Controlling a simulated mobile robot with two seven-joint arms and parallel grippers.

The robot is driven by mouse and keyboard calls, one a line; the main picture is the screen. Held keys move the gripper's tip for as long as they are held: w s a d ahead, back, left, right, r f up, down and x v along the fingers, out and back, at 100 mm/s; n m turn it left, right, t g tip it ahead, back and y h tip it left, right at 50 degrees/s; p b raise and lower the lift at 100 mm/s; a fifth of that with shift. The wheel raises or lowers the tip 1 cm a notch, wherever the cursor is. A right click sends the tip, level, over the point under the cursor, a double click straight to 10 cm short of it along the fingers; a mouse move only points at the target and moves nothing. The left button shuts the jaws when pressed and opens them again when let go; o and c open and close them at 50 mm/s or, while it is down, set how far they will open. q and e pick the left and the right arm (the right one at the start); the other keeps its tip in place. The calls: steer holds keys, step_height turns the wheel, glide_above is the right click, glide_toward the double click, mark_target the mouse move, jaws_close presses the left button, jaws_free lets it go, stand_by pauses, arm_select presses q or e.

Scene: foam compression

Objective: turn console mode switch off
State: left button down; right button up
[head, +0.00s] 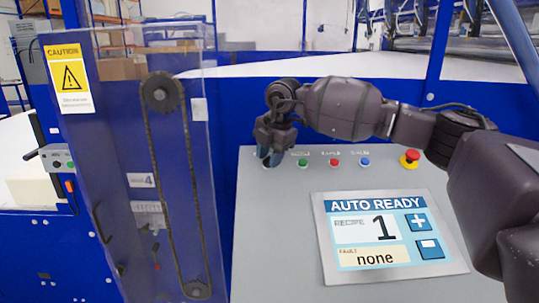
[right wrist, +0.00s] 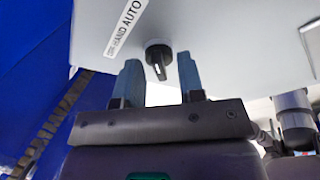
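The mode switch is a black knob with a white pointer line (right wrist: 157,68) in the right wrist view. It sits on the grey console face beside a white label (right wrist: 125,27) reading OFF HAND AUTO. My right gripper (right wrist: 159,60) is open, with one blue-grey finger on each side of the knob. I see gaps between the knob and both fingers. In the head view my right gripper (head: 269,154) is at the console's upper left corner and hides the switch. The console screen (head: 385,230) reads AUTO READY, recipe 1, fault none. My left gripper is out of view.
Right of the gripper, the console panel (head: 270,235) carries a green button (head: 303,163), a red button (head: 334,162), a blue button (head: 365,162) and a red emergency stop on yellow (head: 410,159). A clear guard with a chain drive (head: 175,190) stands to the left.

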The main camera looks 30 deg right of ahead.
steer(key=shift+f, duration=0.1)
steer(key=c, duration=0.6)
